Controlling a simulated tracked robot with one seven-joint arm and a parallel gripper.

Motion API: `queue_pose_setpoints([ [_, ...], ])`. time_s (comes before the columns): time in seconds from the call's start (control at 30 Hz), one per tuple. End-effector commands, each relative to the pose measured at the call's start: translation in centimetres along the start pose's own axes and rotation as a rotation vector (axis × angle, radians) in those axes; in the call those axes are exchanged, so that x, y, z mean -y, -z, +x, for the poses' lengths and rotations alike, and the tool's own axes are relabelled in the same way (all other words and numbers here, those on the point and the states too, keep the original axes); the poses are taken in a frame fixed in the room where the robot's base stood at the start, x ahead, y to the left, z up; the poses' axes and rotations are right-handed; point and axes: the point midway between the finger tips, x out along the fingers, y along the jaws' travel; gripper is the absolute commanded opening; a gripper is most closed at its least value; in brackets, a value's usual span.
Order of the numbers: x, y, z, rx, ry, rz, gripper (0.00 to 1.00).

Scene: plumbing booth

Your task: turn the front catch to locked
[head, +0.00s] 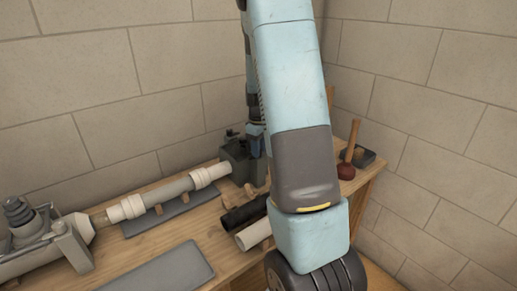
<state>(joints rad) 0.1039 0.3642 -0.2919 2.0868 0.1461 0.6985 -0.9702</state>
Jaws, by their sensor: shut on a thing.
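A dark grey box (238,168) stands at the back of the workbench, near the wall corner. My gripper (259,152) is small and partly hidden behind my own arm. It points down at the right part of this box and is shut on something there. What lies between its fingers is too small and too covered to make out. I cannot pick out the front catch or tell its position from this view.
A grey pipe fixture (60,245) is at far left, a grey plate (165,270) in front. Black (243,215) and white (253,235) pipes lie near my arm.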

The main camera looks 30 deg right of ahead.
Motion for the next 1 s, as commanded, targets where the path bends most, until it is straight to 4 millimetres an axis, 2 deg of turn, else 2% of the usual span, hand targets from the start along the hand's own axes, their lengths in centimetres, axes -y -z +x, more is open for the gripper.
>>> queue_pose_setpoints([
  [0.03,-0.02,0.00,-0.01,0.000,0.000,0.000,0.17],
  [0.2,-0.03,0.00,-0.02,0.000,-0.001,0.000,0.01],
  [0.57,-0.04,0.00,-0.02,0.001,-0.001,0.063,0.01],
  [1.0,0.00,0.01,-0.02,0.007,-0.001,0.412,0.01],
])
